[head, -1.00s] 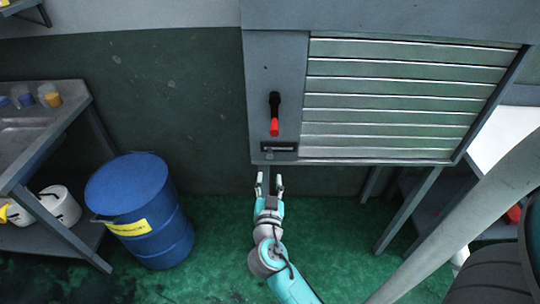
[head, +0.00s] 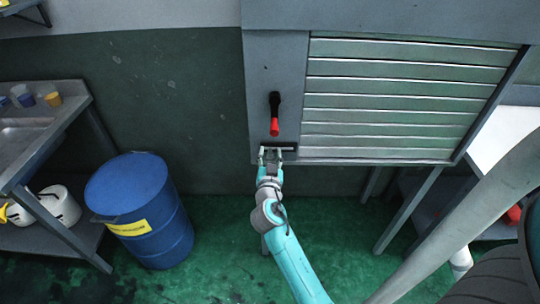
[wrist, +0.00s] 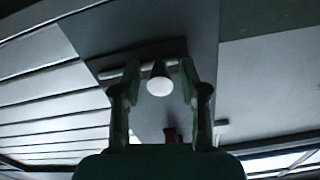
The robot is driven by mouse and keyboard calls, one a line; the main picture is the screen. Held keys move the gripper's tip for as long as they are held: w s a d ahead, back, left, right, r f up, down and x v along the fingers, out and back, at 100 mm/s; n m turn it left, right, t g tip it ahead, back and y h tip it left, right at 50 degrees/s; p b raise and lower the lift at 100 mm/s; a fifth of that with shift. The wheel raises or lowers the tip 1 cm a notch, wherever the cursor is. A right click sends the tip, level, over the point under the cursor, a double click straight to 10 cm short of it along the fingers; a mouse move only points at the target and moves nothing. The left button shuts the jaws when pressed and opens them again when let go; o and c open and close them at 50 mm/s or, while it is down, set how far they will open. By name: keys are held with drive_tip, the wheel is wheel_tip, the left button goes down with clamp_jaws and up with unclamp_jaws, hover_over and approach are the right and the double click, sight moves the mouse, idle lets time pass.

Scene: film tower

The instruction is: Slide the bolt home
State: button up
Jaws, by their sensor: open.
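The bolt (head: 287,146) is a dark horizontal bar low on the grey panel left of the slatted shutter, partly hidden by my gripper in the head view. In the wrist view a pale round knob (wrist: 160,86) on a dark stem shows between my fingers, in front of a horizontal bar (wrist: 146,62). My gripper (head: 271,153) is open at the bolt, with one finger on each side of the knob in the wrist view (wrist: 158,75). I cannot tell whether either finger touches the knob.
A lever with a red grip (head: 275,126) hangs just above the bolt. The slatted shutter (head: 390,115) lies to the right. A blue drum (head: 130,190) and a sink bench (head: 40,90) stand left. Green floor between them is clear.

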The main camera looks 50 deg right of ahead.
clamp_jaws()
drive_tip(key=shift+s+d, duration=0.55)
drive_tip(key=shift+s, duration=0.2)
drive_tip(key=shift+s+d, duration=0.55)
drive_tip(key=shift+s, duration=0.15)
unclamp_jaws()
drive_tip(key=v, duration=1.2)
